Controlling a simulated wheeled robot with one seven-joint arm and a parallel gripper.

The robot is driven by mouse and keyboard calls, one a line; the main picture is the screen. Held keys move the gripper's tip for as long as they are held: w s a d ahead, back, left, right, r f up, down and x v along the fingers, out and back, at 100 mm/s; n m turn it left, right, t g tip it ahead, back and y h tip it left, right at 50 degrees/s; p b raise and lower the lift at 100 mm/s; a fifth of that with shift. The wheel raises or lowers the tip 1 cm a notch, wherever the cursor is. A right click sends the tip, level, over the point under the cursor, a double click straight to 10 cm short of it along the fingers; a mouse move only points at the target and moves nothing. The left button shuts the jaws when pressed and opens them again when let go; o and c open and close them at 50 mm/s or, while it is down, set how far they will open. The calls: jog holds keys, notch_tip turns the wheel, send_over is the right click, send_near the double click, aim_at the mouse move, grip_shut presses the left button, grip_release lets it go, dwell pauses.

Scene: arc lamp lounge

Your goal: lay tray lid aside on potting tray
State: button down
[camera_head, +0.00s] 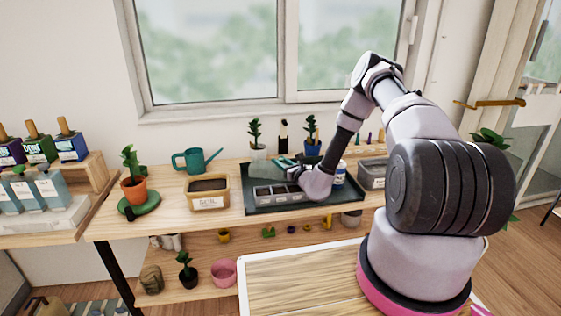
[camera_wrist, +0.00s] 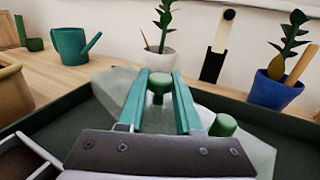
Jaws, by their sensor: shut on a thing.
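My gripper (camera_wrist: 158,78) has its teal fingers on either side of a green knob (camera_wrist: 159,88) on a pale, see-through lid (camera_wrist: 245,150). The lid spreads under and past the fingers; a second green knob (camera_wrist: 222,125) shows at the right. The dark potting tray (camera_head: 340,196) lies on the wooden bench, and the lid is over its floor in the wrist view. I cannot tell whether the lid touches the tray. In the head view my gripper (camera_head: 285,161) is at the tray's back part, and my wrist hides some of it. A grey tray with cells (camera_head: 280,194) sits in its front part.
A soil box (camera_head: 207,192) and a teal watering can (camera_head: 193,160) stand left of the tray. A potted plant (camera_wrist: 155,60) and a blue pot (camera_wrist: 275,90) stand close behind it. A white jar (camera_head: 340,173) is at the right. The tray's right front floor looks clear.

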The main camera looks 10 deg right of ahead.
jog(key=shift+f, duration=0.3)
